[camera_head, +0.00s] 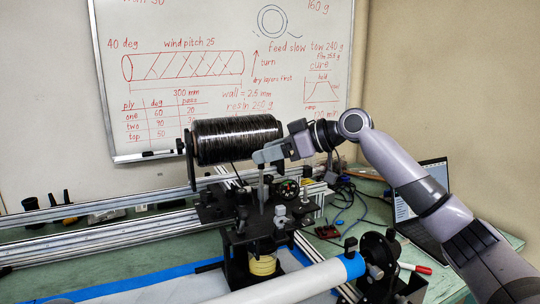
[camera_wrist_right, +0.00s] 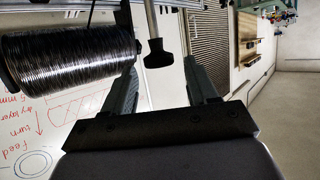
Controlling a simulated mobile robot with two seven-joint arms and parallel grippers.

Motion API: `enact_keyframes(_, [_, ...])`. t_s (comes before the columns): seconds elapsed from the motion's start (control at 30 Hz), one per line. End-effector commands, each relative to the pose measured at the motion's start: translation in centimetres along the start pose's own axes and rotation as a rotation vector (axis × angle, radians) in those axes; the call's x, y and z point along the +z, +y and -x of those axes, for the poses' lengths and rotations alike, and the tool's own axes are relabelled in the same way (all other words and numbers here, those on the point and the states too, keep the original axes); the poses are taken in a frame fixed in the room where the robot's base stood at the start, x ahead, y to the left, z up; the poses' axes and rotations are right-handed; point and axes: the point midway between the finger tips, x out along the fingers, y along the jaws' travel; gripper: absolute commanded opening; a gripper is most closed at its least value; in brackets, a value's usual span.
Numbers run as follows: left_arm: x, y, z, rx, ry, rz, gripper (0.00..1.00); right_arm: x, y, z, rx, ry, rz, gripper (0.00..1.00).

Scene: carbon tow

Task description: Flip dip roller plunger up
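My right gripper (camera_head: 263,155) reaches in from the right in the head view, above the dark metal carriage under the black tow spool. In the right wrist view its two fingers stand apart. A slim metal rod with a black flared knob (camera_wrist_right: 157,55), which looks like the plunger, shows in the gap between them and appears untouched. In the head view a grey upright post (camera_head: 261,188) stands just below the fingertips; I cannot tell whether it is the same part. The dip roller is not clearly distinguishable among the carriage parts. My left gripper is not in view.
The black tow spool (camera_head: 236,139) is close to the left of the gripper and also shows in the wrist view (camera_wrist_right: 70,58). Aluminium rails (camera_head: 100,237) cross the left. A white tube (camera_head: 300,283) lies in front. A laptop (camera_head: 424,205) stands at right.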

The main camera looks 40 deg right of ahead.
Motion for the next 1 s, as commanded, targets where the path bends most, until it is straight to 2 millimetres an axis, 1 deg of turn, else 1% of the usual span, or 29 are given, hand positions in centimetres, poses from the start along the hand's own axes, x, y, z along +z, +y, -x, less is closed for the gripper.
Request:
enact_keyframes(0.23, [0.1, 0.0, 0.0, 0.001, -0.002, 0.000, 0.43, 0.3, -0.1, -0.1, -0.004, -0.009, -0.001, 0.59])
enact_keyframes(0.33, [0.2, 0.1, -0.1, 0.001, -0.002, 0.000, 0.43, 0.4, 0.0, 0.2, -0.003, -0.010, -0.001, 0.59])
enact_keyframes(0.43, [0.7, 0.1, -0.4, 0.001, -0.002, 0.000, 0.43, 0.6, 0.0, 1.4, -0.001, -0.010, -0.001, 0.59])
enact_keyframes(0.6, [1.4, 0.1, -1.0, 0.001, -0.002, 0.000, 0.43, 0.6, 0.0, 4.3, 0.000, -0.009, 0.000, 0.59])
enact_keyframes(0.7, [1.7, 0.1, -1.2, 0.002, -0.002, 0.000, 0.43, 0.4, 0.0, 5.7, -0.001, -0.008, 0.000, 0.59])
enact_keyframes(0.8, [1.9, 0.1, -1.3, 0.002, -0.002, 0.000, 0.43, 0.3, 0.0, 6.6, -0.002, -0.008, 0.000, 0.59])
enact_keyframes(1.0, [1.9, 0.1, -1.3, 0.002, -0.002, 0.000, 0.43, 0.2, -0.1, 7.1, -0.004, -0.007, -0.001, 0.59])
